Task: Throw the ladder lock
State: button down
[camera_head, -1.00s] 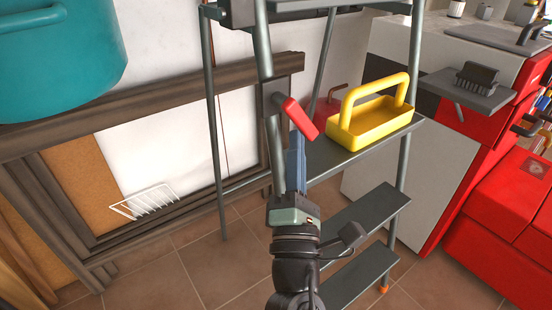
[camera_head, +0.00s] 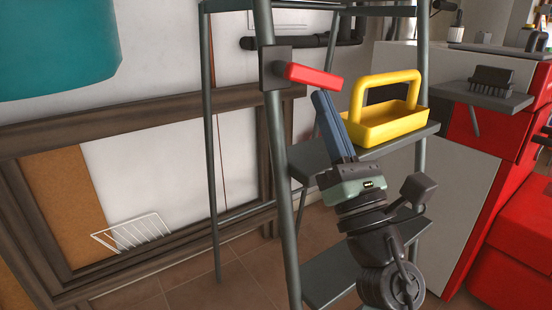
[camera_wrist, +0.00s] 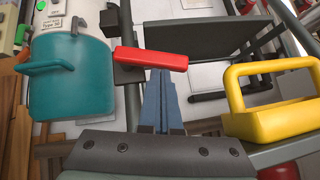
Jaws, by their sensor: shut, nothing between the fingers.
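The ladder lock has a red handle (camera_head: 314,77) on a dark block (camera_head: 275,68) clamped to the ladder's front leg (camera_head: 283,150). In the head view the handle sticks out to the right, nearly level and tilted slightly down. My gripper (camera_head: 320,96) points up with its blue fingers together, empty, its tips just below the handle. In the wrist view the red handle (camera_wrist: 150,59) lies across the picture just ahead of the closed fingertips (camera_wrist: 160,72). I cannot tell whether the tips touch the handle.
A yellow tray with a handle (camera_head: 385,125) stands on a ladder step, right of my gripper. A teal pot (camera_head: 58,40) is at the upper left. A brush (camera_head: 491,80) lies on a grey shelf at the right, and a white wire rack (camera_head: 132,232) is at the lower left.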

jog(key=shift+r+y+p, duration=0.1)
jog(key=shift+y+p, duration=0.2)
jog(key=shift+p, duration=0.2)
jog(key=shift+a+f+b, duration=0.1)
jog(key=shift+f+b, duration=0.5)
jog(key=shift+f, duration=0.1)
jog(key=f+b, duration=0.3)
jog(key=shift+s+a+f, duration=0.3)
jog(key=shift+s+a, duration=0.05)
jog(key=p+v, duration=0.2)
jog(key=v, duration=0.7)
jog(key=shift+s+r, duration=0.25)
jog(key=shift+s, duration=0.25)
